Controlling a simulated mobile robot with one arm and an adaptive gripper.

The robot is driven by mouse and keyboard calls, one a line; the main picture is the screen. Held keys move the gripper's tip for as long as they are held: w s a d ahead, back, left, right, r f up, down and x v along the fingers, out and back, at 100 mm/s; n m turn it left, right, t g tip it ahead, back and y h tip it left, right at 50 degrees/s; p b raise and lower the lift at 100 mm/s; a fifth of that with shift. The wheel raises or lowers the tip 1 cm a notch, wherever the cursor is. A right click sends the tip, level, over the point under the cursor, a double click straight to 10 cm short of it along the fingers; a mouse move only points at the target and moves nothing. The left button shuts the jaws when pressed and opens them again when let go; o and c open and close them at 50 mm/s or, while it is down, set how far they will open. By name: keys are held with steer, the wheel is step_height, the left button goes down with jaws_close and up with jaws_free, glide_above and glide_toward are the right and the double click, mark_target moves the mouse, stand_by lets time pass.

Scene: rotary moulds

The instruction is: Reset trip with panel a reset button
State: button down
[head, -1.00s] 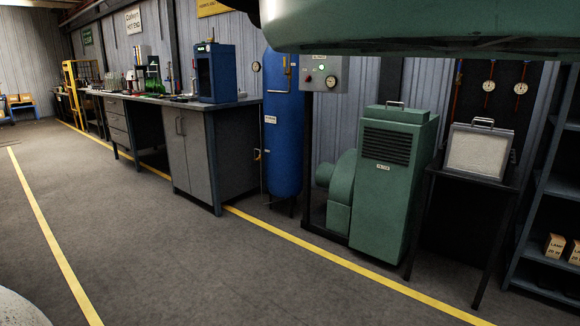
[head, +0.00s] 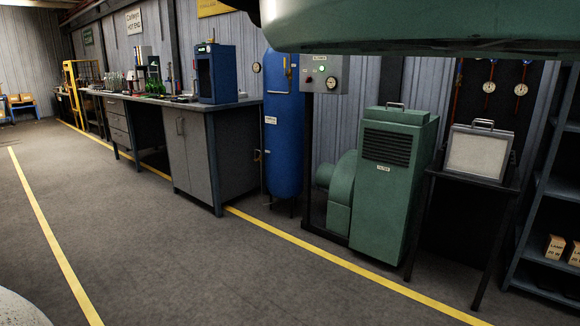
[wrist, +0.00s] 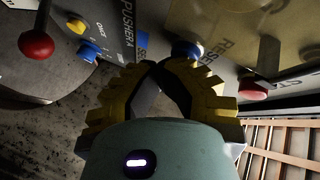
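In the wrist view my gripper (wrist: 158,70) has yellow ribbed fingers whose dark tips come together. I see nothing held between them. A blue button (wrist: 187,50) sits just beyond the right finger, beside lettering that reads RESET; the finger partly covers it. I cannot tell whether they touch. My gripper does not show in the head view.
In the wrist view a red ball knob (wrist: 37,44) is at left and a red button (wrist: 253,90) at right, both close to the fingers. In the head view a green cabinet (head: 390,190), a blue tank (head: 283,130) and a workbench (head: 222,150) line the wall; the floor is clear.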

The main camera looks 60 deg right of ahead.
steer(key=d+p, duration=0.4)
steer(key=d, duration=0.1)
steer(key=shift+s+d+r, duration=0.1)
steer(key=shift+s+d, duration=0.05)
steer(key=shift+d, duration=0.2)
stand_by(0.5)
